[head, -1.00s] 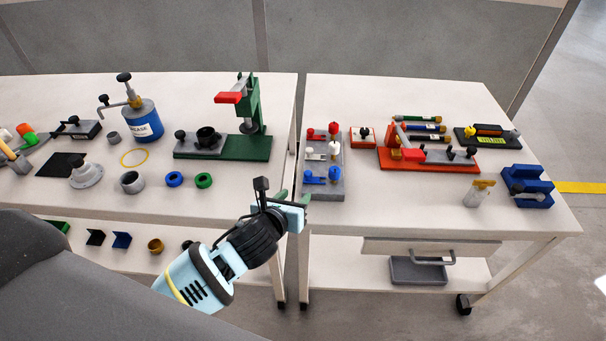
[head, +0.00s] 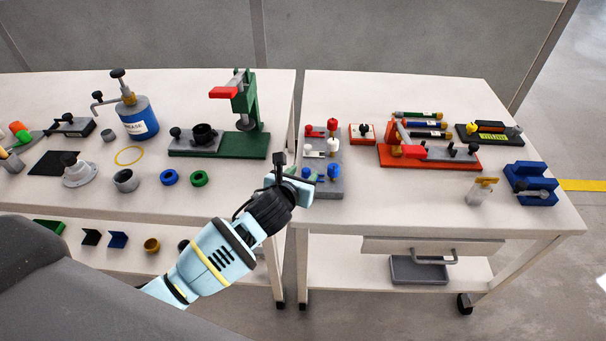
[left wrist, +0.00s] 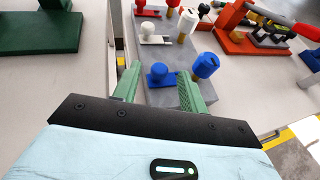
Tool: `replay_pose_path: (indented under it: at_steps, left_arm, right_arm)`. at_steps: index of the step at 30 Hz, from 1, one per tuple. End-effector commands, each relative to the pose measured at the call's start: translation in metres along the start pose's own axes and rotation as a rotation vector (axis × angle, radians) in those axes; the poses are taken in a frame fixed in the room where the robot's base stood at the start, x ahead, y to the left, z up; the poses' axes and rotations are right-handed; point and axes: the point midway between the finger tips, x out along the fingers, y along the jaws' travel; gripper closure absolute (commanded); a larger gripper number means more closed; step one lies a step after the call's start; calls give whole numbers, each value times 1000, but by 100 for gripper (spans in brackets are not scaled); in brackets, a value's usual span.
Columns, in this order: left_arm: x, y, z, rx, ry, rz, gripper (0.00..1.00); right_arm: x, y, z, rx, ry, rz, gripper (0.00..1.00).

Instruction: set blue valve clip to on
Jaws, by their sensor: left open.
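The blue valve clip (left wrist: 158,75) sits on the near end of a grey block (head: 328,190), with a taller blue knob (left wrist: 205,65) just right of it. In the head view the blue clip parts (head: 333,170) show just beyond my left gripper (head: 303,180), which partly hides them. In the left wrist view the green fingers of my left gripper (left wrist: 158,88) are apart, with the blue clip between and beyond their tips. I cannot tell whether a finger touches it. White and red clips of the same kind stand farther back on the block. My right gripper is not in view.
A green press (head: 245,120) stands left, across the gap between the two tables. A red fixture (head: 430,155) and a small red-based box (head: 362,133) lie right of the block.

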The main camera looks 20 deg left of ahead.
Motion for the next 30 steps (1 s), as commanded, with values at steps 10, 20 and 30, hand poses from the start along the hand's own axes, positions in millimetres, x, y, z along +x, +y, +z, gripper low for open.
replay_pose_path:
  at_steps: [10,20,30]
  left_arm:
    - [6,0,1,0,-1,-1,57]
    - [5,0,0,0,-1,-1,97]
    - [5,0,1,0,-1,-1,100]
  right_arm:
    - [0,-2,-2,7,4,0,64]
    - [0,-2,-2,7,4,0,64]
    - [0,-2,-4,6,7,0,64]
